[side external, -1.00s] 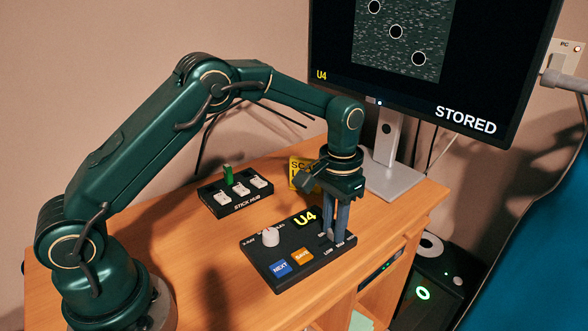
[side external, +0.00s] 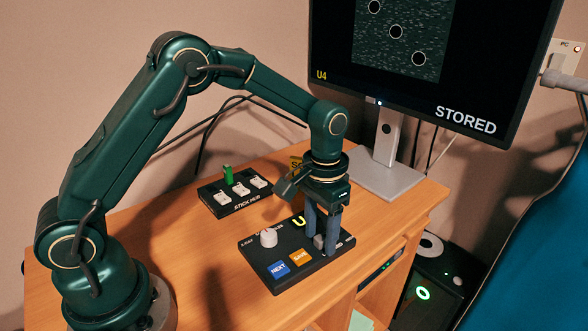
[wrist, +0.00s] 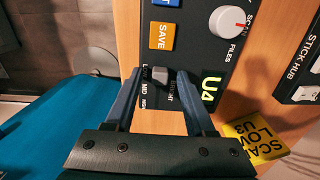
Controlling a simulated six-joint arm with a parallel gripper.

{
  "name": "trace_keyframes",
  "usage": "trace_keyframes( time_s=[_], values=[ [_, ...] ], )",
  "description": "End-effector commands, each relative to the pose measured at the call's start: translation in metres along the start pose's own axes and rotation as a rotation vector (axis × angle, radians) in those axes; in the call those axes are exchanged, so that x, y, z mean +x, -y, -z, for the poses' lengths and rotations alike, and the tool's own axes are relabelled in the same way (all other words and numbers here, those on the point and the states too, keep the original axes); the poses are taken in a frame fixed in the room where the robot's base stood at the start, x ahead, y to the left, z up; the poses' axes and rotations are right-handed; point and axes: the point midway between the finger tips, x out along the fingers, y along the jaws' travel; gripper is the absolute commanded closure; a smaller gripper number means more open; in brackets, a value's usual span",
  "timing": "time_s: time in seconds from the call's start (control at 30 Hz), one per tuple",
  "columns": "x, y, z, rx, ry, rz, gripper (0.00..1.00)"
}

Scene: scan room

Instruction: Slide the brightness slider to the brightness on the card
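The black control console (side external: 265,254) lies on the desk. Its grey slider knob (side external: 319,241) shows between my fingers; in the wrist view the knob (wrist: 160,74) sits near the LOW end, apparently between the partly hidden L of LOW and MID. My gripper (side external: 321,245) points down with one finger on each side of the knob. In the wrist view my gripper (wrist: 158,76) shows gaps on both sides of it. The yellow card (wrist: 256,138) reads SCAN LOW U3; in the side view my wrist mostly hides it. The console display (wrist: 211,88) reads U4.
The console also carries a white dial (side external: 269,238), a blue NEXT button (side external: 279,269) and an orange SAVE button (side external: 300,258). A stick hub (side external: 230,203) with a green stick stands behind. The monitor (side external: 490,60) shows U4 and STORED. The desk's right edge is close.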

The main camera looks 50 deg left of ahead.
Motion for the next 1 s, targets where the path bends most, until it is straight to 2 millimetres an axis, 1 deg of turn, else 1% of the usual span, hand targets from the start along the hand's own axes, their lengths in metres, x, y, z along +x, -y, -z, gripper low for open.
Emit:
trace_keyframes(
  time_s=[0.3,0.37,0.6,0.7,0.8,1.0],
  values=[
    [-0.002,0.0,0.0,0.0,-0.001,0.0,0.45],
    [-0.007,0.0,0.001,0.0,-0.003,0.0,0.45],
    [-0.039,0.0,0.001,0.0,-0.006,0.0,0.45],
    [-0.047,0.0,0.001,0.0,-0.002,0.0,0.45],
    [-0.051,0.0,0.0,0.0,-0.001,0.0,0.45],
    [-0.051,0.0,0.0,0.0,0.0,0.0,0.45]
  ],
)
